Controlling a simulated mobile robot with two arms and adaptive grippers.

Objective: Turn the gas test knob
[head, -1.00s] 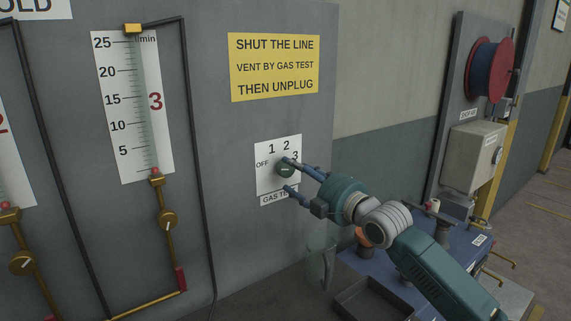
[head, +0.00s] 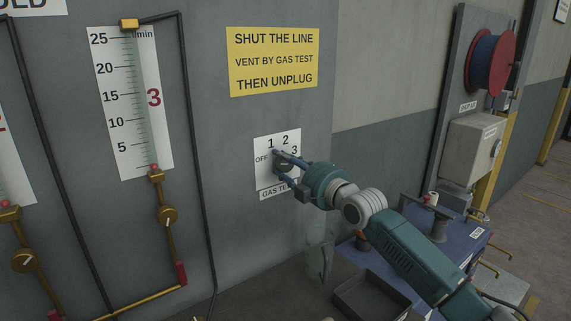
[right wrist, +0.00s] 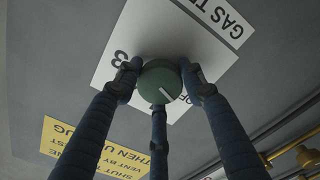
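The gas test knob (head: 285,164) is a round dark green knob on a white plate (head: 264,180) marked OFF, 1, 2, 3. In the right wrist view the knob (right wrist: 160,82) shows a white pointer line that slants toward the partly hidden OFF lettering. My right gripper (head: 278,166) is at the plate, its three blue fingers spread around the knob. In the right wrist view its fingertips (right wrist: 160,68) lie close beside the knob's rim; firm contact cannot be made out. My left gripper is not in view.
A yellow sign (head: 274,61) is above the plate. Flow gauge 3 (head: 131,103) with its brass valve (head: 168,216) and dark pipes is to the left. A blue bench (head: 457,238) and an open dark tray (head: 372,296) are below right.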

